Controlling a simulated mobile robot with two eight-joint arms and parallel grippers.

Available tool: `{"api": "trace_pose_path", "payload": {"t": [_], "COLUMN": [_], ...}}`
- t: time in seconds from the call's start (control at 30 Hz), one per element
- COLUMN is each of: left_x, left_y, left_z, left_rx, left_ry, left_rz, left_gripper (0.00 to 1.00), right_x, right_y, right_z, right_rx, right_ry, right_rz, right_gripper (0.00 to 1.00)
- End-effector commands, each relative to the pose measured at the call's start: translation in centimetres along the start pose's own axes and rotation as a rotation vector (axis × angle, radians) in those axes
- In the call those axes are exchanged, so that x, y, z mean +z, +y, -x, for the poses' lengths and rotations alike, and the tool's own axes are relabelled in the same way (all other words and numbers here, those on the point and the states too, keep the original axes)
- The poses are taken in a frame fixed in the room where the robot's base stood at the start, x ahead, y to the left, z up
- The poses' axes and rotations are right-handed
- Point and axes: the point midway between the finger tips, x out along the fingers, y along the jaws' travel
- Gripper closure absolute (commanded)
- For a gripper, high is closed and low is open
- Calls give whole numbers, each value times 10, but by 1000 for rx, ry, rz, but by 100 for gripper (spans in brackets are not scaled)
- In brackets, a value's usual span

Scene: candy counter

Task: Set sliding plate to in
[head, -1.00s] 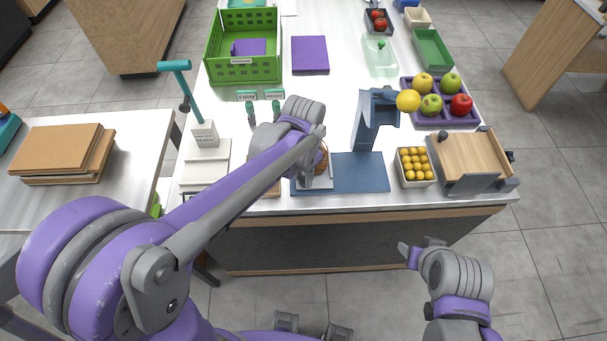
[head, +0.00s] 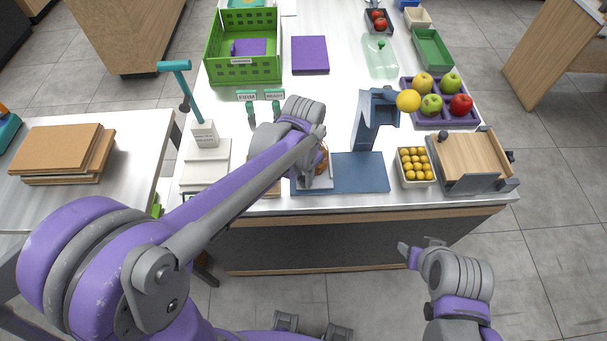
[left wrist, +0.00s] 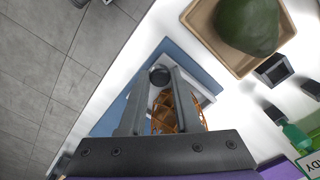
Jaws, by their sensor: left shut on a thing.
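The sliding plate (head: 318,183) is a pale grey plate at the left end of the blue base (head: 362,174) of a blue stand. A brown-orange round thing (head: 323,158) stands on it, partly hidden by my left arm. In the left wrist view, the plate (left wrist: 207,97) shows beside my fingers. My left gripper (left wrist: 160,82) is shut on a dark round knob (left wrist: 160,74), with the orange thing (left wrist: 166,112) showing between and beside the fingers. The knob's joint to the plate is hidden. My right gripper (head: 420,248) is open and empty, in front of the counter.
A box of small orange fruit (head: 415,182) and a wooden board in a grey frame (head: 467,186) stand right of the base. A purple tray (head: 443,121) of fruit is behind. A teal-handled lever device (head: 205,134) stands left. A tan tray with a green fruit (left wrist: 201,17) is near my left gripper.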

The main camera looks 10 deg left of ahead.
Motion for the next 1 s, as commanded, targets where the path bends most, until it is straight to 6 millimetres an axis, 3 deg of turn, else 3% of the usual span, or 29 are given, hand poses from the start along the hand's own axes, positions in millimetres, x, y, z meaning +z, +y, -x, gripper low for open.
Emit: {"api": "trace_pose_path", "payload": {"t": [0.6,1.0], "left_x": [-68,-81], "left_y": [68,80], "left_z": [0,0], "left_rx": [0,-1], "left_ry": [1,1], "left_rz": [-4,0], "left_gripper": [100,100], "right_x": [11,12], "right_y": [0,0], "right_z": [-10,-11], "right_rx": [0,0], "right_ry": [-10,-11], "right_rz": [0,0], "right_gripper": [43,43]}}
